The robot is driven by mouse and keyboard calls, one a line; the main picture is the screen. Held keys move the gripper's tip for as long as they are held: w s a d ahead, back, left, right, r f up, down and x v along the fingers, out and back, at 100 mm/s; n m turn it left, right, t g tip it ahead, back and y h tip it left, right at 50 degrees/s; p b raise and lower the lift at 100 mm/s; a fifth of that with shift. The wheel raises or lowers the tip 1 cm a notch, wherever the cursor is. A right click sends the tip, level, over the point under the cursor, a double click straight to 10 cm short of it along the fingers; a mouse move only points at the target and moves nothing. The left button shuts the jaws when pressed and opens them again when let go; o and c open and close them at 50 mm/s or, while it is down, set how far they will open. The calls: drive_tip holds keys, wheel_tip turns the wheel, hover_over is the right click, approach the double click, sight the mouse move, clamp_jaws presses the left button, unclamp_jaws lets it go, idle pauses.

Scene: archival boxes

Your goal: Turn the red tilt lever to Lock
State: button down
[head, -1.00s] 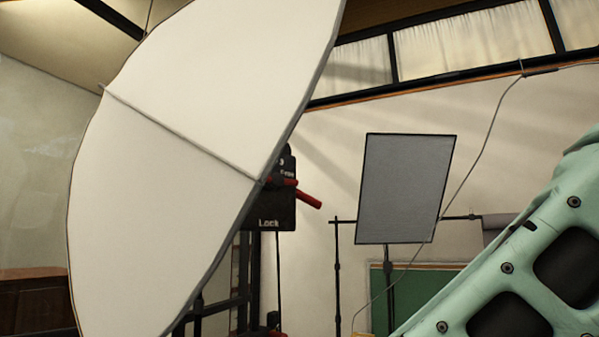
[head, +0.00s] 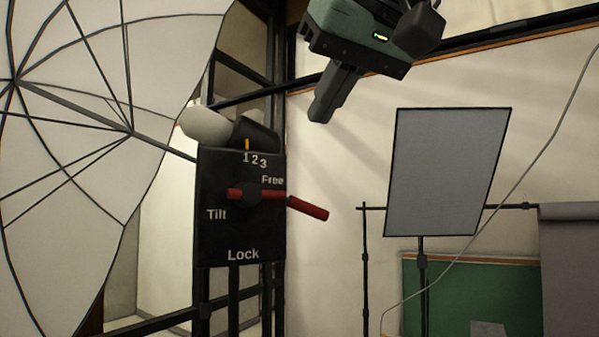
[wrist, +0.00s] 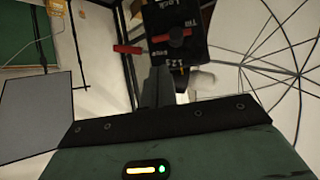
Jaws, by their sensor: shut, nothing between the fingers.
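The red tilt lever (head: 308,208) is mounted on a black panel (head: 225,240) marked Tilt, Free and Lock. Its grip sticks out past the panel's right edge, sloping slightly down, just below the word Free. Lock is printed lower on the panel. My gripper (head: 320,117) is shut and empty, above and a little right of the lever, apart from it. In the wrist view the picture is upside down: my shut fingers (wrist: 157,72) point at the panel (wrist: 172,14), and the red lever (wrist: 128,49) lies just beyond and left of the fingertips.
A large white umbrella (head: 70,160) fills the left side, its shaft reaching the panel top. A 1 2 3 scale with a yellow mark (head: 247,145) tops the panel. A grey flat panel on a stand (head: 447,170) is at right. Space between it and the lever looks clear.

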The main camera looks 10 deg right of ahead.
sight(274, 193)
idle(0.3)
drive_tip(key=p+x, duration=0.5)
drive_tip(key=x, duration=0.8)
drive_tip(key=shift+a+r, duration=0.1)
drive_tip(key=shift+r, duration=0.05)
drive_tip(key=shift+w+a+f+p, duration=0.15)
drive_tip(key=shift+w+f+p, duration=0.2)
drive_tip(key=shift+f, duration=0.05)
drive_tip(key=shift+a+f, duration=0.1)
